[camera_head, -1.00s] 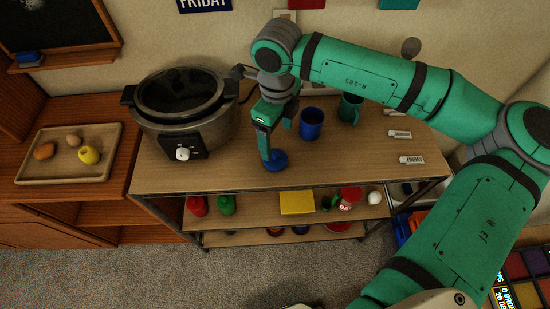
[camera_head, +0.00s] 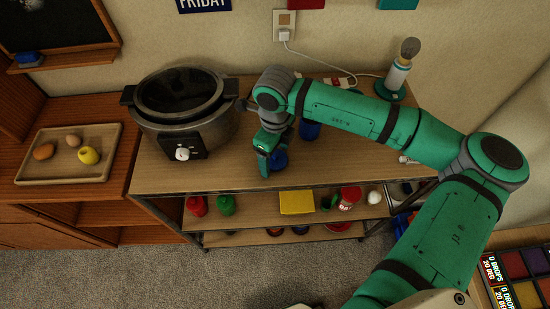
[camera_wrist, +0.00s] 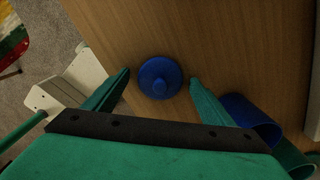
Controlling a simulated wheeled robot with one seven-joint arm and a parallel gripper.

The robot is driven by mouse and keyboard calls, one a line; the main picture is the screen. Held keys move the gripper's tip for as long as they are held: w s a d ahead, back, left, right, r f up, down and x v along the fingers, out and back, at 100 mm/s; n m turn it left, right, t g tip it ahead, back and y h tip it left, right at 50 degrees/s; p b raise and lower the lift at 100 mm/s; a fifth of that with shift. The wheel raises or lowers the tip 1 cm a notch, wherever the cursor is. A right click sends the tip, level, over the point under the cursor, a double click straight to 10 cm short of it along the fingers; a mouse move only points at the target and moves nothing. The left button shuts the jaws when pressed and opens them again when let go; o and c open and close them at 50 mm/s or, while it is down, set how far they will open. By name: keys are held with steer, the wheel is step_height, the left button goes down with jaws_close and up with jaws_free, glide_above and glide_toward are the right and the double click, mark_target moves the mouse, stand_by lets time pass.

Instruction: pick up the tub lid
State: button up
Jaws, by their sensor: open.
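The tub lid (camera_wrist: 160,78) is a blue disc with a small raised knob. It lies on the wooden shelf top near the front edge. In the head view the lid (camera_head: 279,160) shows partly, behind and beside my gripper (camera_head: 264,162). In the wrist view my gripper (camera_wrist: 158,80) is open, with one green finger on each side of the lid. The fingers look apart from its rim; I cannot tell the exact height of the fingertips over the shelf.
A blue mug (camera_head: 309,130) stands close behind my gripper and shows beside the right finger in the wrist view (camera_wrist: 250,115). A slow cooker (camera_head: 185,105) stands to the left. A lamp-like object (camera_head: 398,75) stands at the back right. The shelf's front left is clear.

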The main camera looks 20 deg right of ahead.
steer(key=c, duration=1.1)
steer(key=shift+c, duration=0.2)
steer(key=shift+r, duration=0.1)
